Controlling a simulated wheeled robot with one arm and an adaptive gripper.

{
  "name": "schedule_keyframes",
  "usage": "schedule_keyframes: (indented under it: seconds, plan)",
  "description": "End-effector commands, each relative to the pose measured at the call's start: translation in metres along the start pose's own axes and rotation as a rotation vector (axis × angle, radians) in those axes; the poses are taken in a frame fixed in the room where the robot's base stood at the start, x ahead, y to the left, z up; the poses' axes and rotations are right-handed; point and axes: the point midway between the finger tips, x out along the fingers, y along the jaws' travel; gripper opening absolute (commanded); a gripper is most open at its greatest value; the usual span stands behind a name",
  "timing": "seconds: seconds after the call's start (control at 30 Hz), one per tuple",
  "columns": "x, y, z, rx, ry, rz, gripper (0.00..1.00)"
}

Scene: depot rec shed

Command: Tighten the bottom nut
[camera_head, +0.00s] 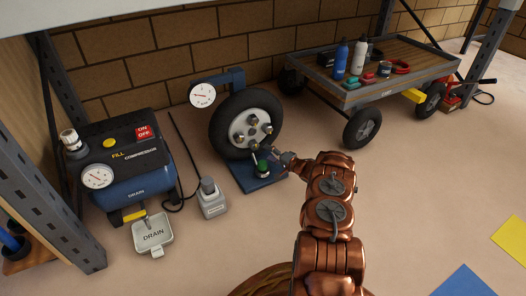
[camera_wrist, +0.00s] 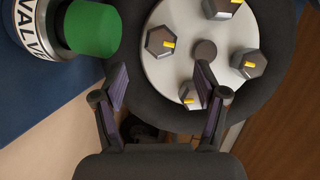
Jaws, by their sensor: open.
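The wheel hub (camera_head: 243,127) is a pale disc in a black tyre, with several grey hex nuts around a central cap (camera_wrist: 205,50). The bottom nut (camera_head: 254,145) shows at the hub's lower edge. In the wrist view, floor side at left, it appears to be the leftmost nut (camera_wrist: 158,41), bearing a yellow mark. My gripper (camera_head: 272,152) is at the lower right of the wheel. In the wrist view my gripper (camera_wrist: 162,82) is open and empty, its fingers apart, with that nut ahead of the gap. Contact cannot be told.
A green-capped valve can (camera_wrist: 92,28) stands on the blue base plate (camera_head: 245,183) close to my gripper.

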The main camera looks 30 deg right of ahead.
Motion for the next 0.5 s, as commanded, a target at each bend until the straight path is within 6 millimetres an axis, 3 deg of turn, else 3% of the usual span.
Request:
schedule_keyframes:
  seconds: [0.2,0.5]
  plan:
    - [-0.031,-0.001,-0.001,0.001,0.003,0.0,0.72]
    - [-0.044,-0.001,-0.001,-0.002,0.002,-0.001,0.72]
